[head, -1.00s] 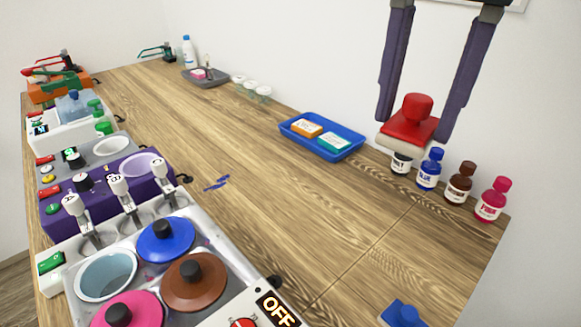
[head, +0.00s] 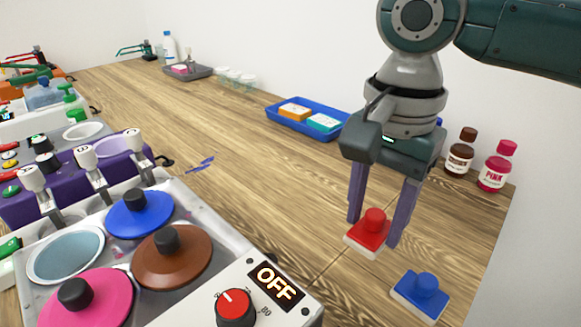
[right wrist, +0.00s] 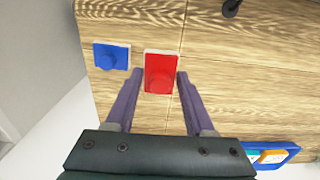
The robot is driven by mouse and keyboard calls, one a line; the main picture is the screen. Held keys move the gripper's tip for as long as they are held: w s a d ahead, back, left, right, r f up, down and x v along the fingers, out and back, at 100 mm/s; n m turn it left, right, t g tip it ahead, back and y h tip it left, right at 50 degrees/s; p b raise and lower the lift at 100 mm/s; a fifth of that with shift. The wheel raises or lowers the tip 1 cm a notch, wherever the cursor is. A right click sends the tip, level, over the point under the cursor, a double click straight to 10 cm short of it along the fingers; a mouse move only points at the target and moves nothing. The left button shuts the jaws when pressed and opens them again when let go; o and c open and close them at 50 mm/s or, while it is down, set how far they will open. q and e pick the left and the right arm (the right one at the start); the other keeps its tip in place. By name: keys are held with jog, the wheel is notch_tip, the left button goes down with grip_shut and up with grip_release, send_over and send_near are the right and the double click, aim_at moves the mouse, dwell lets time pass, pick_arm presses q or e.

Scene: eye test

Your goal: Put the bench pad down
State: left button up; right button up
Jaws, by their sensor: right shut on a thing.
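A red pad (head: 362,238) with a round red knob and a pale underside is between the fingers of my right gripper (head: 374,230). The right gripper is shut on it, one finger at each side. In the right wrist view the red pad (right wrist: 160,64) lies between the two purple fingers, over the wooden bench. It is low, close to the bench top; I cannot tell whether its underside touches. A blue pad (head: 419,295) of the same kind lies on the bench (head: 262,190), near its front right edge. My left gripper is not in view.
A machine with blue, brown and pink lids (head: 172,257) and an OFF display stands at the left. A blue tray (head: 275,119) with two blocks lies behind. Brown (head: 460,158) and pink (head: 496,172) bottles stand at the back right. Bare bench surrounds the red pad.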

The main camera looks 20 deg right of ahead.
aim_at(363, 263)
notch_tip(363, 263, down, 4)
jog(key=shift+f+b, duration=0.25)
jog(key=shift+b, duration=0.25)
jog(key=shift+f, duration=0.2)
jog(key=shift+f, duration=0.1)
jog(key=o, duration=1.2)
notch_tip(363, 263, up, 12)
jog(key=p, duration=0.2)
jog(key=shift+p, duration=0.3)
